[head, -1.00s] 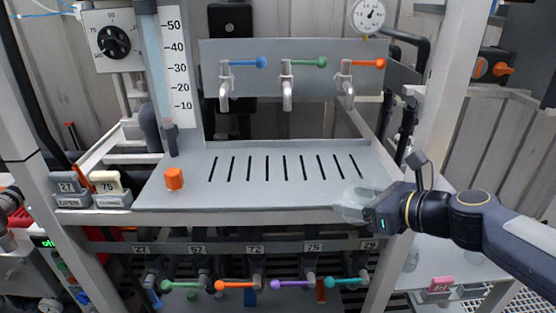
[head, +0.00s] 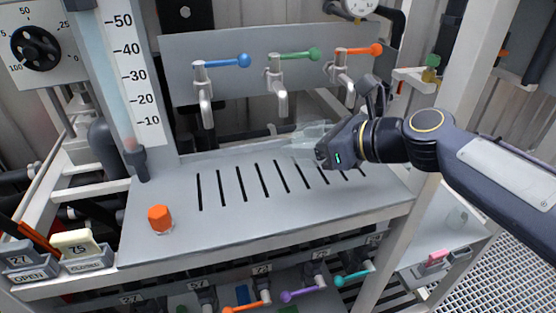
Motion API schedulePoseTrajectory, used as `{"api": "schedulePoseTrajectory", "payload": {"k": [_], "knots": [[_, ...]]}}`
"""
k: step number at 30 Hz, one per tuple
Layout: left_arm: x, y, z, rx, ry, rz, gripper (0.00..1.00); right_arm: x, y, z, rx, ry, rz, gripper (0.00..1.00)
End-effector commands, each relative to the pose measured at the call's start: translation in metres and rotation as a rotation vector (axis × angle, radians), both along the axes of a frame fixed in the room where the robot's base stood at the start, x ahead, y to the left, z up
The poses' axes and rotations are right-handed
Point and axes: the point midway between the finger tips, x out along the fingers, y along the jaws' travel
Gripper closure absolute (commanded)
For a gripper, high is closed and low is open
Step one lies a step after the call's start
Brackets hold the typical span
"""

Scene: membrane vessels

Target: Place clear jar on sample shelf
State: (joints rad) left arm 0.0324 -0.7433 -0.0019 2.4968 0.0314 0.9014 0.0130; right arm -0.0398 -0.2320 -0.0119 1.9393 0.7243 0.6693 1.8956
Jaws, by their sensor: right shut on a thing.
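My right gripper (head: 324,149) comes in from the right, shut on a clear jar (head: 308,133) that looks tilted on its side. It holds the jar over the back right of the grey slotted shelf (head: 225,225), below the green and orange taps. The jar is see-through and faint, so I cannot tell whether it touches the shelf. Which surface is the sample shelf is not labelled. My left gripper is out of view.
The blue tap (head: 205,85), green tap (head: 278,75) and orange tap (head: 343,70) hang above the slotted shelf. An orange knob (head: 160,218) stands at its left front. A white upright post (head: 478,90) is behind my right arm. The slotted shelf's middle is clear.

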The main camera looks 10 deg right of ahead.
Motion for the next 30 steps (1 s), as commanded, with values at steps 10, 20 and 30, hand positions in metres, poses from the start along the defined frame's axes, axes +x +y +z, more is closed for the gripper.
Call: {"api": "schedulePoseTrajectory", "payload": {"k": [10,20,30], "knots": [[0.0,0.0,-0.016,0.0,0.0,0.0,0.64,0.062,0.021,-0.056,0.001,0.002,0.0,0.67],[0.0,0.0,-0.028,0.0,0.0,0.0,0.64,0.079,0.027,-0.086,0.001,0.002,0.0,0.67],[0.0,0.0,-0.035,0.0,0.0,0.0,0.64,0.079,0.026,-0.104,-0.001,-0.002,-0.001,0.67]]}}
